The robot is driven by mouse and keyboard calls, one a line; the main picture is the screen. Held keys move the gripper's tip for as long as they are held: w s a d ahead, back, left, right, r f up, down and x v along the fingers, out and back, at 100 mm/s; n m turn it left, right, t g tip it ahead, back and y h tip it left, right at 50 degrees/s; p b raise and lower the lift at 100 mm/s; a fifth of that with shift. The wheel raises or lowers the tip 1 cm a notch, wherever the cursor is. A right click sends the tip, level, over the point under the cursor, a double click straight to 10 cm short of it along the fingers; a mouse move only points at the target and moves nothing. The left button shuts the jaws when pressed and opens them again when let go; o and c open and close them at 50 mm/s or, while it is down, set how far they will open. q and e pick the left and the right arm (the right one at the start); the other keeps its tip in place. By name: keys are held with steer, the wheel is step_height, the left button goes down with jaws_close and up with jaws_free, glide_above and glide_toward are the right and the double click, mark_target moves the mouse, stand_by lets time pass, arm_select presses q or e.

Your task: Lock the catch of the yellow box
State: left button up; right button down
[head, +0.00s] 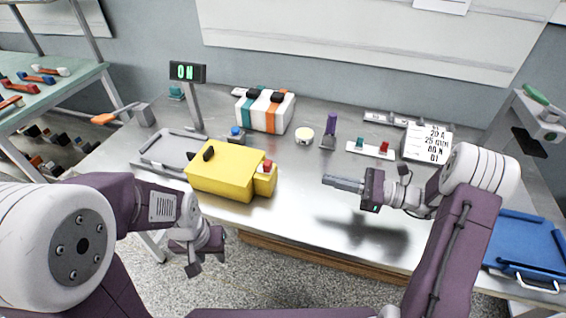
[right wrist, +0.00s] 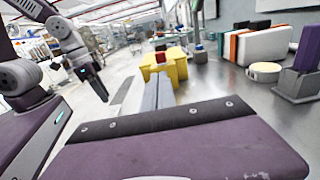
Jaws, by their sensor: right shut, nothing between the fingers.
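The yellow box (head: 222,175) lies on the metal table, left of centre in the head view. It has a black toggle (head: 208,153) on top and a smaller yellow part with a red piece (head: 267,166) at its right end. It also shows in the right wrist view (right wrist: 171,66), beyond my fingers. I cannot tell the catch's state. My right gripper (head: 326,181) is shut and empty, above the table to the right of the box and apart from it. My left gripper (head: 192,268) hangs in front of the table edge, below the box; its fingers are too unclear to judge.
A lit "ON" sign (head: 187,73) stands behind the box, next to a grey tray (head: 165,150). A striped breaker block (head: 264,113), a round cream piece (head: 304,135) and a purple lever (head: 331,126) stand behind. A blue tray (head: 525,245) is at right. The table's front middle is clear.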

mark_target(271, 166)
steer(key=shift+w+a+f, duration=0.1)
steer(key=shift+w+a, duration=0.15)
steer(key=shift+a, duration=0.15)
steer(key=b+x, duration=0.1)
steer(key=x, duration=1.1)
steer(key=shift+a, duration=0.2)
steer(key=shift+w+a, duration=0.2)
steer(key=shift+a, duration=0.2)
steer(key=x, duration=0.2)
steer(key=shift+w+a, duration=0.1)
steer(key=shift+a, duration=0.25)
steer(key=shift+d, duration=0.1)
